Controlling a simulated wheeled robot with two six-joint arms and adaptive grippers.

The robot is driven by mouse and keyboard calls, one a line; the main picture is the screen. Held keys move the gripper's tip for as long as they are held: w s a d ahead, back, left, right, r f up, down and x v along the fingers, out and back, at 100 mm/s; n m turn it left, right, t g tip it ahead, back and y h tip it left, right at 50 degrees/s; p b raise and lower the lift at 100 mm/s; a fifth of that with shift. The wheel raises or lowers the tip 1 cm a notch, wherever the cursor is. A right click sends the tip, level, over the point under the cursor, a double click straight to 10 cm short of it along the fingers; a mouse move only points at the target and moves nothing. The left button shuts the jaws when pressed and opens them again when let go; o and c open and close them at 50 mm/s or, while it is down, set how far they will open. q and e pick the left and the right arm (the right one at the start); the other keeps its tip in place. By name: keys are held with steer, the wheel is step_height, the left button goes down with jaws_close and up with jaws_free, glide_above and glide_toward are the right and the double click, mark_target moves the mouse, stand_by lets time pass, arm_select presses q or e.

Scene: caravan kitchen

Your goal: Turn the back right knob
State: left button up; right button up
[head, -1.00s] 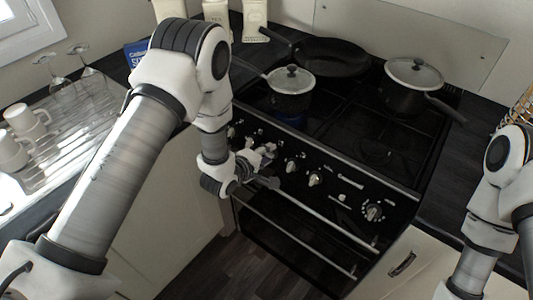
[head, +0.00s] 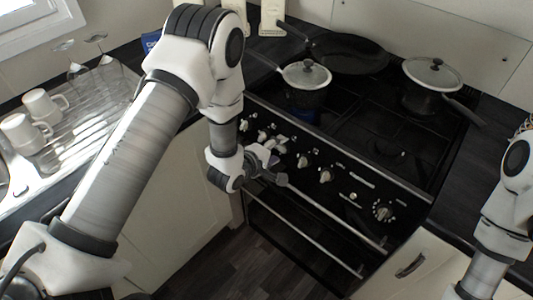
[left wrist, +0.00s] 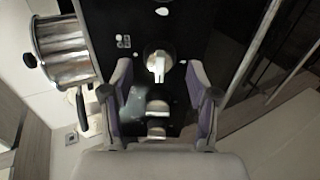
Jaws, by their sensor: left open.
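The black stove's front panel (head: 345,185) carries a row of metal knobs, including a large one at the right end (head: 383,212) and others nearer the middle (head: 325,175). No label shows which is the back right knob. My left gripper (head: 272,168) is at the left half of the panel. In the left wrist view my left gripper (left wrist: 158,84) is open, with one knob (left wrist: 158,64) ahead, in line with the gap between its fingers. I cannot tell whether they touch it. My right gripper is out of view; only part of that arm shows.
A lidded pot (head: 305,74), a frying pan (head: 347,54) and a second lidded pot (head: 432,76) stand on the hob. Horizontal oven rails (head: 320,217) run below the knobs. White mugs (head: 40,105) stand on the drainer at the left.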

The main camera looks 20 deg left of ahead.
arm_select(q)
steer(key=v, duration=1)
steer(key=shift+s, duration=0.2)
steer(key=shift+a, duration=0.1)
steer(key=s+a+f+m+g+y, duration=0.2)
steer(key=s+f+m+g, duration=0.4)
steer(key=s+f, duration=0.3)
steer(key=s+a+f+m+g+y, duration=0.1)
steer(key=s+f+m+g, duration=0.5)
steer(key=s, duration=0.9)
step_height(320, 180, down, 4)
steer(key=shift+s+a+r+m+y, duration=0.1)
steer(key=shift+s+a+m+y, duration=0.25)
steer(key=shift+m, duration=0.65)
steer(key=shift+w, duration=0.1)
